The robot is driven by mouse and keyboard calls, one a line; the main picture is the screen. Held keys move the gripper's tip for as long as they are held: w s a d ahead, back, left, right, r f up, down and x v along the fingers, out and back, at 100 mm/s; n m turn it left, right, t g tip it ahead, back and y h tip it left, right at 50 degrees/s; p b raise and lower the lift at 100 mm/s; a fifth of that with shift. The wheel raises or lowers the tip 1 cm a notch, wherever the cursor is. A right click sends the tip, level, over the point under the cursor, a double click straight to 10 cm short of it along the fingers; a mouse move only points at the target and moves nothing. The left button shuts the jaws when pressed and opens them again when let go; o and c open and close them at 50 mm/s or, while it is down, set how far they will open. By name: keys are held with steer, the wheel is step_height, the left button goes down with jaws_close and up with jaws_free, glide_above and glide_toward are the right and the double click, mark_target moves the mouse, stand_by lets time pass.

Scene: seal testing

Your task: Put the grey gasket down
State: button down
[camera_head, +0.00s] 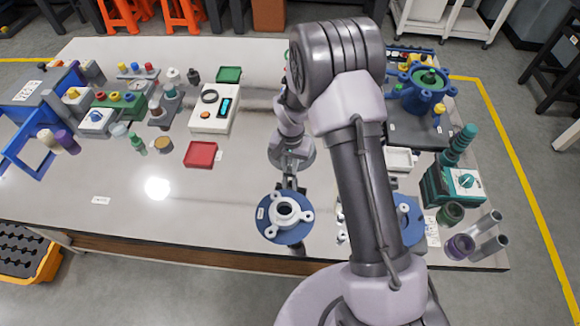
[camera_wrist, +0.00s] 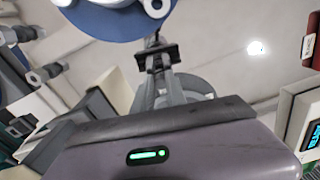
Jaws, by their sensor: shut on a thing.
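My gripper (camera_head: 289,184) is at the near side of the table, at the far edge of a round blue fixture (camera_head: 267,228) in the head view. Its narrow dark jaws (camera_wrist: 156,52) also show in the wrist view, close together. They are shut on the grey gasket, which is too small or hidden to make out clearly. The fixture's blue edge (camera_wrist: 105,22) fills the top of the wrist view. I cannot tell whether the gasket touches the flange or fixture.
A white tester (camera_head: 224,118) with a dark ring on it and a red tray (camera_head: 201,154) stand left of my arm. A blue valve body (camera_head: 408,97) and green device (camera_head: 436,186) stand to the right. The table's front left is mostly clear.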

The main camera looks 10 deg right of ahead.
steer(key=shift+f, duration=0.25)
steer(key=c, duration=1.4)
jaws_free()
steer(key=shift+r, duration=0.1)
steer(key=shift+o, duration=0.2)
step_height(320, 180, up, 20)
steer(key=s+p, duration=0.1)
steer(key=p, duration=0.4)
steer(key=s+r+t, duration=0.3)
steer(key=s+r, duration=0.5)
steer(key=r, duration=0.4)
steer(key=s+a+r+t+y, duration=0.1)
steer(key=s+r, duration=0.2)
steer(key=s, duration=0.5)
steer(key=s+a+r+n+t, duration=0.1)
steer(key=s+r, duration=0.2)
steer(key=s, duration=0.5)
steer(key=shift+s+r+t+y, duration=0.2)
steer(key=shift+s+t+y, duration=0.1)
steer(key=shift+y, duration=0.1)
